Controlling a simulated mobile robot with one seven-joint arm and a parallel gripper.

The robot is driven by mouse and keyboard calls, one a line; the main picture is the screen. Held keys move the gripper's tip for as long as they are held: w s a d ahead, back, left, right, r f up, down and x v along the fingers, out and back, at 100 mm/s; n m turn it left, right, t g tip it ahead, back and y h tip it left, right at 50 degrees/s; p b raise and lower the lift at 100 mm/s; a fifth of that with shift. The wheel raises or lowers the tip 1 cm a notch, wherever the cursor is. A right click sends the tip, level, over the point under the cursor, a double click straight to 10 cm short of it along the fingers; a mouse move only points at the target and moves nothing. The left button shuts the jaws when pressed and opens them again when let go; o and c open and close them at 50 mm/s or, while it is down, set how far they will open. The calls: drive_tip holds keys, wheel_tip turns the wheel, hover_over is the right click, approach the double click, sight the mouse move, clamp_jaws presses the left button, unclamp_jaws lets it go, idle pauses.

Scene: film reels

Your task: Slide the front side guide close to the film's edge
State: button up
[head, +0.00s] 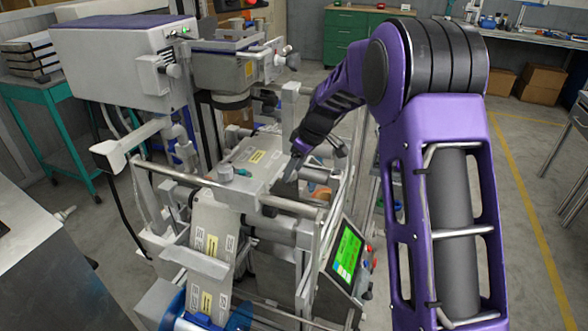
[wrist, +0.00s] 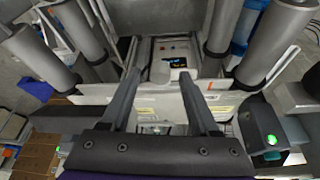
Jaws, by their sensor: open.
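The pale film with printed labels (head: 210,222) runs down the front of the machine in the head view. It also lies over the flat bed (head: 258,156) behind the front rail. My gripper (head: 291,168) reaches down at the right side of this bed. In the wrist view its two dark fingers (wrist: 160,68) stand apart. A pale rounded upright piece (wrist: 161,73) shows between the fingertips and may be the front side guide. I cannot tell whether the fingers touch it. The guide's gap to the film's edge is not clear, partly hidden by my arm.
A metal rail (head: 225,190) crosses in front of the bed. A green-lit control screen (head: 347,250) stands at the right front. Grey rollers (wrist: 275,38) flank the gripper in the wrist view. A blue reel (head: 235,318) sits below. Open floor lies to the right.

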clamp_jaws()
idle(1.4)
